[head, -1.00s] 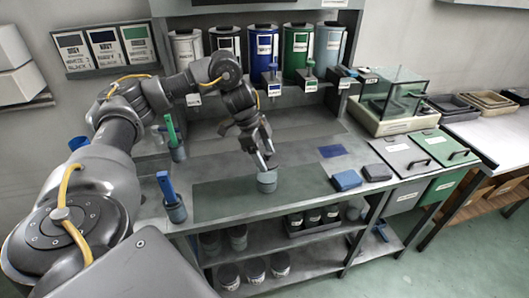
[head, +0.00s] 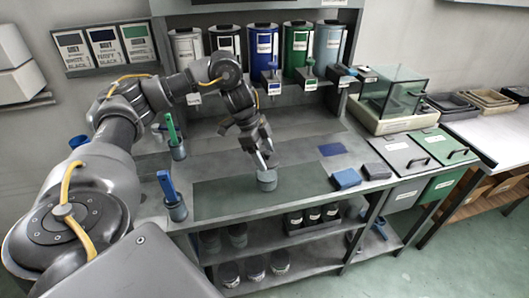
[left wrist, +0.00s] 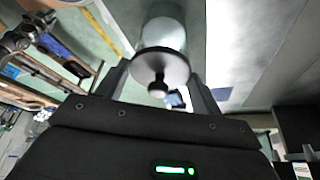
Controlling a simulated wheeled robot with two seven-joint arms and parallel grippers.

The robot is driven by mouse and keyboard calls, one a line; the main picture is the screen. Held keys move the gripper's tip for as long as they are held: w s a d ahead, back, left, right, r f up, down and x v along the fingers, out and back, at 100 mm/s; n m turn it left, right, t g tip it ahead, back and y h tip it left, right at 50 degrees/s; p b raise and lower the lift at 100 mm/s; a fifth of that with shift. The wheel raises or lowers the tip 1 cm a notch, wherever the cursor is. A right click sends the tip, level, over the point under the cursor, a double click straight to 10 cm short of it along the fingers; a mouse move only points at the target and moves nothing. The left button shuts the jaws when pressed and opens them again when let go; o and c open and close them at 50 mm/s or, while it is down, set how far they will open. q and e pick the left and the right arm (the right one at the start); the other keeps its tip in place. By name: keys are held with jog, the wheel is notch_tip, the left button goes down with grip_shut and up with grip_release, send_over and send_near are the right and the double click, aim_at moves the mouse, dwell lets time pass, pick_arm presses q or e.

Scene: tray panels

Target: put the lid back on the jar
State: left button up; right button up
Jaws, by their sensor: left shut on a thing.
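A small grey-blue jar (head: 267,182) stands upright on the dark mat near the bench's front edge. My left gripper (head: 263,160) points down over it from above. I cannot tell whether the lid rests fully on the rim. My right gripper is not in view.
Blue-handled (head: 168,188) and green-handled (head: 172,128) tools stand in cups on the left. Large labelled canisters (head: 264,45) line the back. A glass case (head: 392,92) stands at the right.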

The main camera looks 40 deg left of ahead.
pick_arm(q)
jog(key=shift+p, duration=0.45)
dwell(0.7)
jog(key=shift+f+p, duration=0.1)
jog(key=shift+p, duration=0.2)
dwell(0.5)
dwell(0.4)
jog(key=shift+p, duration=0.4)
jog(key=shift+f, duration=0.1)
dwell(0.4)
jog(key=o, duration=1.2)
